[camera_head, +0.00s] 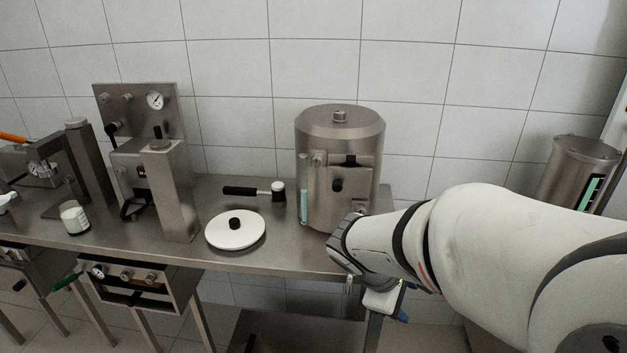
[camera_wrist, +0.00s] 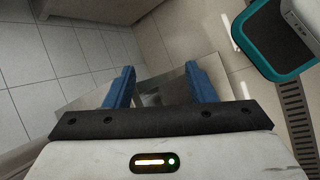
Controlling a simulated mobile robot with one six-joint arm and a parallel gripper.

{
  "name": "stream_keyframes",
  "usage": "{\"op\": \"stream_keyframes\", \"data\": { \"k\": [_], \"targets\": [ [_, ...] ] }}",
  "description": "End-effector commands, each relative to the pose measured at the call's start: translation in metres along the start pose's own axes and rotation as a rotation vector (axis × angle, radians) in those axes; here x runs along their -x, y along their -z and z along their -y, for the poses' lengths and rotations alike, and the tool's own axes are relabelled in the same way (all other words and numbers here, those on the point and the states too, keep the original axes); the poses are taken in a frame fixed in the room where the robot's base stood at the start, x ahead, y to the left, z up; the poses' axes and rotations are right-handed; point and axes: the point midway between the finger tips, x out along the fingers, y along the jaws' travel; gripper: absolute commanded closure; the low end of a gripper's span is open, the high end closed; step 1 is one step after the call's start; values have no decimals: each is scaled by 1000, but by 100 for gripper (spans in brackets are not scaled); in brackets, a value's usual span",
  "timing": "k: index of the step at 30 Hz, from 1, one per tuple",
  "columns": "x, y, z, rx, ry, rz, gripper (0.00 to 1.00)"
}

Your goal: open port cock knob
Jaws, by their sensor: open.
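I cannot tell which part is the port cock knob. A steel cylindrical vessel (camera_head: 318,128) stands on the bench, with a black knob (camera_head: 337,185) on its front and a sight tube (camera_head: 304,190) at its left. My arm hides its lower right side. My gripper (camera_head: 402,316) is below and right of the vessel, past the bench's front edge, and mostly hidden behind my wrist. In the wrist view its two blue fingers (camera_wrist: 160,80) are spread apart with nothing held between them. A small metal fitting (camera_head: 349,285) hangs near my wrist, partly hidden.
A teal-edged box (camera_wrist: 252,55) and floor grate (camera_wrist: 298,125) show in the wrist view.

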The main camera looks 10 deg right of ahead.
Motion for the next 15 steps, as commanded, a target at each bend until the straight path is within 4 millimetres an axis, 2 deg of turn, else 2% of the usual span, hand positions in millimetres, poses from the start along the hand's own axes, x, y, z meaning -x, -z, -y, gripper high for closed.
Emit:
{"op": "stream_keyframes", "data": {
  "k": [1,4,8,11,15],
  "targets": [
    [-1,-1,-17,133,-54,52,50],
    [-5,3,-49,403,-170,151,50],
    [-7,20,-89,757,-314,273,50],
    [-6,43,-114,1032,-424,365,50],
    [-3,87,-140,1408,-584,486,50]
  ]
}}
